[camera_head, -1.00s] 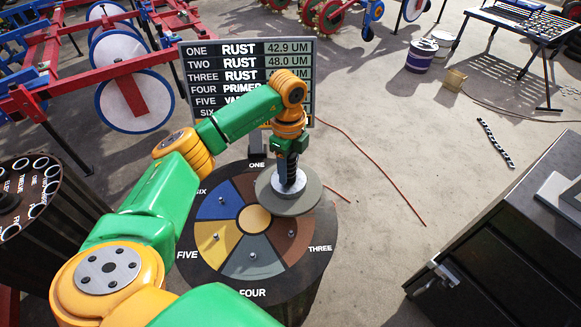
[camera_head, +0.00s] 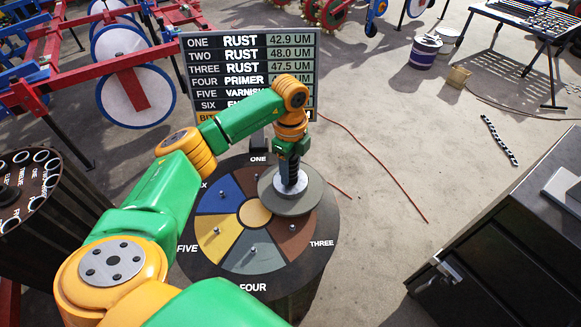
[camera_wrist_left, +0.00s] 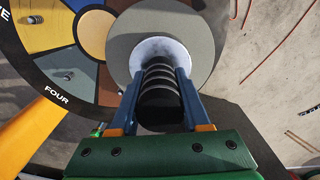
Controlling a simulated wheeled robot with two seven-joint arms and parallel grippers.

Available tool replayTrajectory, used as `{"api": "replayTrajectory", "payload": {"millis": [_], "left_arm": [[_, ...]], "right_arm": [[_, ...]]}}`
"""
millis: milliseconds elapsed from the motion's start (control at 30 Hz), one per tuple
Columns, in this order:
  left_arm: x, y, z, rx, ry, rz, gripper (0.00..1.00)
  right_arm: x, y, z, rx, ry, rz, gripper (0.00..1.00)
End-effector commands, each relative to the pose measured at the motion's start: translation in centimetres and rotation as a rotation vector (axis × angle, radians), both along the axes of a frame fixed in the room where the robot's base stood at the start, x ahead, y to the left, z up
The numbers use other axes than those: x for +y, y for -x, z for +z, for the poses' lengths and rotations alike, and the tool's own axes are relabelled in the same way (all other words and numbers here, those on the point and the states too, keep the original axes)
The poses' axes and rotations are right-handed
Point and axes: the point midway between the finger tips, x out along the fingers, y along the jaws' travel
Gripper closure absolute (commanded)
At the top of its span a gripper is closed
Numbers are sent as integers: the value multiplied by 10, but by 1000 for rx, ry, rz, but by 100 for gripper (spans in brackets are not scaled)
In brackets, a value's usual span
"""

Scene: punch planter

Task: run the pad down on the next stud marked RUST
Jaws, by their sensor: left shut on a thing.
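My left gripper (camera_head: 291,152) is shut on the black ribbed handle of a round grey pad (camera_head: 288,203). In the left wrist view both fingers flank the handle (camera_wrist_left: 160,98); the pad (camera_wrist_left: 194,32) lies beyond. The pad hangs over the upper right of the round table (camera_head: 192,262), hiding sector TWO and its stud. I cannot tell whether it touches anything. Brown sector THREE (camera_head: 303,243) shows a small stud (camera_head: 292,229). The board (camera_head: 222,84) reads RUST for ONE, TWO and THREE, with 42.9, 48.0 and 47.5 UM. My right gripper is out of view.
Yellow, blue and grey-green sectors with studs fill the table's left and front. A dark numbered drum (camera_head: 22,215) stands at left. A dark cabinet (camera_head: 510,250) stands at right. A red cable (camera_head: 385,170) crosses the otherwise open floor between.

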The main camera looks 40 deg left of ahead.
Motion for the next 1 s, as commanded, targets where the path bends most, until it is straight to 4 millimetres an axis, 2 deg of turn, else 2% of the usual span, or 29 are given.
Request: {"api": "replayTrajectory", "payload": {"millis": [733,1000], "left_arm": [[0,0,-26,0,0,0,100],[0,0,-24,-1,0,0,100]], "right_arm": [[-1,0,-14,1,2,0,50],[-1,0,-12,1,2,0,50]]}}
